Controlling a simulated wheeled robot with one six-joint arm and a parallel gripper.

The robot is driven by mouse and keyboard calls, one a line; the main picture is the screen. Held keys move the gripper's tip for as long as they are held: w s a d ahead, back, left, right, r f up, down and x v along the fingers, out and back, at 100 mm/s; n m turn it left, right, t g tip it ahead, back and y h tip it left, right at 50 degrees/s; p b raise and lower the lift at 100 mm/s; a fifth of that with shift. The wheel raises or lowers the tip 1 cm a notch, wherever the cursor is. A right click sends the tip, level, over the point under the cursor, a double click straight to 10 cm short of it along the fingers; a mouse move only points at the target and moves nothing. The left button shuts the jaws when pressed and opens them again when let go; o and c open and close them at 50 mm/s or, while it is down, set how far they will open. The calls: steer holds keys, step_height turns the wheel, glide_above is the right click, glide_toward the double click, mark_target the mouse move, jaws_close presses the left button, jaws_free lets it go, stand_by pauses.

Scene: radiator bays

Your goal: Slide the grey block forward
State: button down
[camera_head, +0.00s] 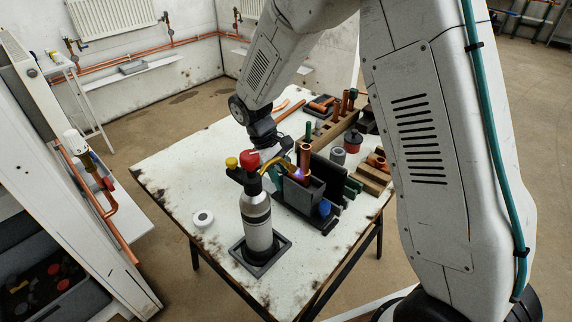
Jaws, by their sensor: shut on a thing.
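A dark grey block (301,194) sits on the table on a dark base. An upright copper tube (305,160) stands at it, with a bluish glow at the tube's foot. A gas torch (257,219) with a red knob stands in front, its brass neck bending towards the tube. My gripper (273,146) points down behind the torch head, just left of the copper tube. Its fingertips are mostly hidden by the torch. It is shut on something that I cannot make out. A small teal-green part (277,179) shows below it, behind the torch.
The torch stands in a square black tray (262,258) near the table's front edge. A white round piece (203,219) lies left of it.

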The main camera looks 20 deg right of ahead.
steer(key=shift+s+d, duration=0.2)
steer(key=shift+s, duration=0.15)
steer(key=c, duration=1.1)
jaws_free()
steer(key=shift+d, duration=0.15)
steer(key=shift+s+a, duration=0.1)
steer(key=shift+a, duration=0.1)
steer(key=v, duration=0.8)
